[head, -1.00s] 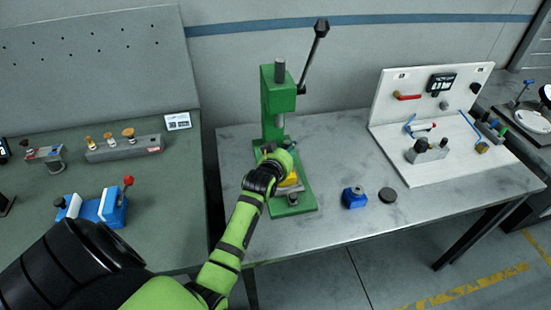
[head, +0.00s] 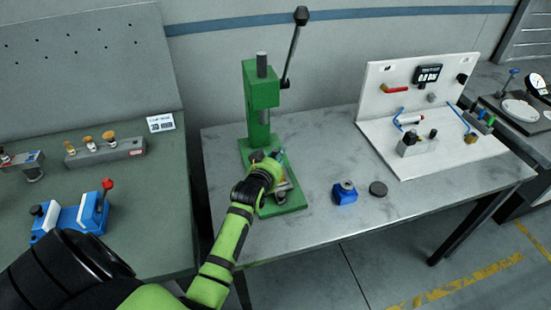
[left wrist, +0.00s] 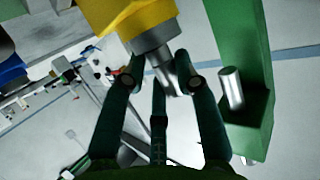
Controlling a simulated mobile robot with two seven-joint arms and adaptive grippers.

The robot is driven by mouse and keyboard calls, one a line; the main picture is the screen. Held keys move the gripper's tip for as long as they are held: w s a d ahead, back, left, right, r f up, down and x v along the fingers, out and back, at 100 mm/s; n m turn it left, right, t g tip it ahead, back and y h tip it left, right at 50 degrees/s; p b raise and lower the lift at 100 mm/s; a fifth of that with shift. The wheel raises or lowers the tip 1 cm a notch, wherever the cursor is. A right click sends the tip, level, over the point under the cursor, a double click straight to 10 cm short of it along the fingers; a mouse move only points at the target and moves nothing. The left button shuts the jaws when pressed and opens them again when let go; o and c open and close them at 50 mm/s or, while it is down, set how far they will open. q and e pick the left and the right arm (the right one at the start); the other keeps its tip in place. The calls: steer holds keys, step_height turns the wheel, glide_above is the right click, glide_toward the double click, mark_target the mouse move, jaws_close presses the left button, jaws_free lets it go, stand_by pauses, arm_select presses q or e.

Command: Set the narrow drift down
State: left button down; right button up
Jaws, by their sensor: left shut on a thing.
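My left gripper (head: 277,160) is over the base of the green press (head: 262,92), in front of its column. In the left wrist view its fingers (left wrist: 160,75) close around a short silver shaft (left wrist: 170,76), which I take to be the narrow drift. The shaft appears just below a grey collar on a yellow body (left wrist: 135,18); I cannot tell whether they are one piece. The press ram (left wrist: 232,88) is to the right, apart from the fingers. In the head view my gripper hides most of the held thing. My right gripper is not in view.
A grey rack (head: 125,150) with several tan-headed tools and a blue clamp with a red knob (head: 75,215) are on the left bench. A white panel (head: 415,100) stands farther right.

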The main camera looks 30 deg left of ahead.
arm_select(q)
steer(key=shift+s+f, duration=0.15)
steer(key=shift+f, duration=0.3)
steer(key=c, duration=0.9)
jaws_free()
steer(key=shift+a+f, duration=0.1)
steer(key=shift+c, duration=0.2)
